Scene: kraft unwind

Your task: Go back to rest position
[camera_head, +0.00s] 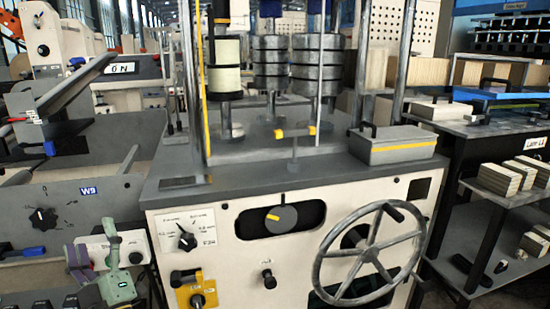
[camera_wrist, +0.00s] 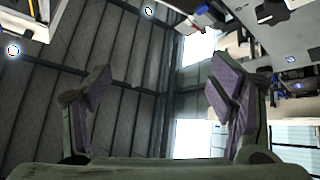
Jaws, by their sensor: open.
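My gripper (camera_head: 93,246) is at the lower left of the head view, in front of the grey machine panel marked W9. One purple-padded finger and one grey-green finger show there, pointing upward. In the wrist view my gripper (camera_wrist: 163,88) has its two purple-padded fingers wide apart, with nothing between them. Behind the fingers are dark roof panels and bright windows. The rest of the arm is mostly out of the head view.
A cream machine (camera_head: 285,255) with a spoked handwheel (camera_head: 369,255) and a yellow-plated switch (camera_head: 195,291) stands in the centre. The W9 panel (camera_head: 118,191) is at left. A dark shelf rack (camera_head: 480,225) with stacked blocks (camera_head: 505,178) stands at right.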

